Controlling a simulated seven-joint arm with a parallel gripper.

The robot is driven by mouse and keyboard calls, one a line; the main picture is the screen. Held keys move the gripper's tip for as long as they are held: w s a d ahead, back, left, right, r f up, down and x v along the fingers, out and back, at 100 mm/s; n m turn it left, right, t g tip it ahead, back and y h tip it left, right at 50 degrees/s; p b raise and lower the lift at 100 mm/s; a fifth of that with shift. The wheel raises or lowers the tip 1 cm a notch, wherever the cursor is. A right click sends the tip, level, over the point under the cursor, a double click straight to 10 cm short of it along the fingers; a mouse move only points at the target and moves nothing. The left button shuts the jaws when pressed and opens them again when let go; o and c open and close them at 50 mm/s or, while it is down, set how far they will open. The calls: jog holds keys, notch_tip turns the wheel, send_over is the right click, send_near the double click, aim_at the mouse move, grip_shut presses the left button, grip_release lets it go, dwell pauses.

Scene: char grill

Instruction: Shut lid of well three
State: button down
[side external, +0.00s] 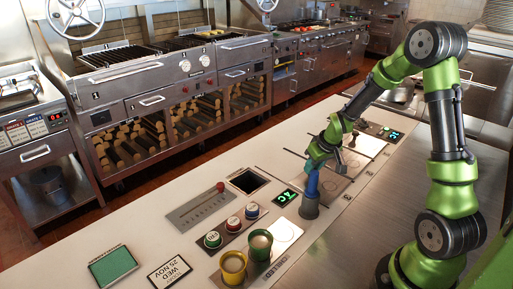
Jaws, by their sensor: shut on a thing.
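My gripper (315,163) is low over the counter, at the end of the green arm. It is shut at the top of an upright blue piece with a grey flared foot (309,208); the exact grip is too small to make out. Flat grey panels (334,188) lie in a row along the counter around and behind the gripper, with thin dark rods across them. My gripper hides part of them. No panel carries a readable number, so I cannot tell which is well three or how far its lid stands open.
A dark square opening (249,183) lies left of the gripper, beside a slider plate (196,209). Nearer are round buttons (232,223), a yellow cup (233,266), a green cup (260,246), a date card (170,270) and a green pad (113,267). Grills (150,55) stand behind.

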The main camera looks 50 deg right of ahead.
jog(key=c, duration=0.8)
grip_release()
jog(key=shift+s, duration=0.2)
jog(key=shift+c, duration=0.2)
jog(key=v, duration=1.6)
jog(key=shift+r, duration=0.4)
jog(key=s+a+r+t+y, duration=0.1)
jog(key=s+a+r, duration=0.1)
jog(key=a, duration=0.4)
jog(key=s+a+r+t+y, duration=0.1)
jog(key=s+a+r, duration=0.1)
jog(key=a, duration=0.5)
jog(key=s+a+r+y, duration=0.1)
jog(key=s+a, duration=0.3)
jog(key=a, duration=0.3)
jog(key=shift+s+r+t, duration=0.25)
jog(key=shift+r+t, duration=0.15)
